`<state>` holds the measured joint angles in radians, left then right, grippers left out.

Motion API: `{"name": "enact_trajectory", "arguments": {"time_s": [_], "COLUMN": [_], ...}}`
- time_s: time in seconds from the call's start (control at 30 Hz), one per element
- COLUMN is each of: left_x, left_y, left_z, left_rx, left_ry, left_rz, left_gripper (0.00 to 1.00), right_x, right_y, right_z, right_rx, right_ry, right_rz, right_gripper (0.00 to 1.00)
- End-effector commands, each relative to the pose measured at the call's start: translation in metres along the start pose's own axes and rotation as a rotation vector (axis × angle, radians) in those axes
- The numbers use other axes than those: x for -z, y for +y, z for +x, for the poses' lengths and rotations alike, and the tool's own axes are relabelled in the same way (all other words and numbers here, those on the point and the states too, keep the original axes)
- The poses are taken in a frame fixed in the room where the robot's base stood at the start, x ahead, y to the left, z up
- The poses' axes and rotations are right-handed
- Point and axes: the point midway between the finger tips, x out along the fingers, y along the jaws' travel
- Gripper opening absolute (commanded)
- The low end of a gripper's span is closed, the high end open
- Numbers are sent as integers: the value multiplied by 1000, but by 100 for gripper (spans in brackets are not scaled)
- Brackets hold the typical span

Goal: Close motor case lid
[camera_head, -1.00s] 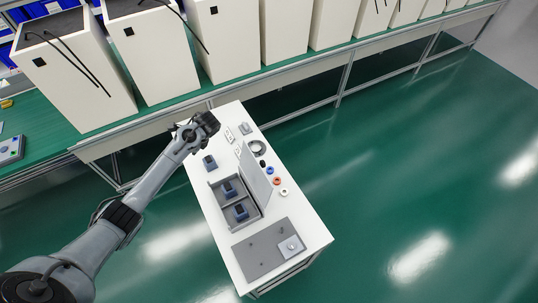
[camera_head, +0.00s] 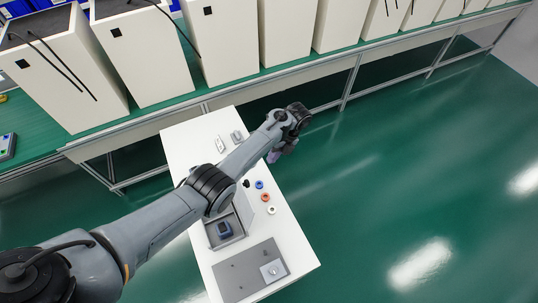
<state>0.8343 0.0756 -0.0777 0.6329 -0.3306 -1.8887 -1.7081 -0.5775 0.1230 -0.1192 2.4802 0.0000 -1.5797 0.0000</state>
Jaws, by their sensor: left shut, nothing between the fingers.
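My right gripper is not in view.
Blue, orange and white rings (camera_head: 265,197) lie right of the case on the white table (camera_head: 296,248). A grey plate (camera_head: 244,272) with a small light block lies at the near end. Tall white cabinets (camera_head: 145,55) line the bench behind. Green floor right of the table is clear.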

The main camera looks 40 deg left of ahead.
Motion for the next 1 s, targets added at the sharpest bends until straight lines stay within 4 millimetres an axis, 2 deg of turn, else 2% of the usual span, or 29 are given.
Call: {"name": "enact_trajectory", "arguments": {"time_s": [0.47, 0.53, 0.7, 1.0], "left_x": [-1, -1, -2, -2], "left_y": [1, 12, 27, 39], "left_z": [88, 84, 90, 96], "left_rx": [-3, -1, -1, 1], "left_ry": [0, -1, -1, -1], "left_rz": [-3, -2, -4, -3], "left_gripper": [0, 0, 0, 0], "right_x": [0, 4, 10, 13], "right_y": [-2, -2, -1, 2], "right_z": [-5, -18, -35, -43], "right_rx": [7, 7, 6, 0], "right_ry": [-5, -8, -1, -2], "right_rz": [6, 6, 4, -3], "right_gripper": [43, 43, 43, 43]}}
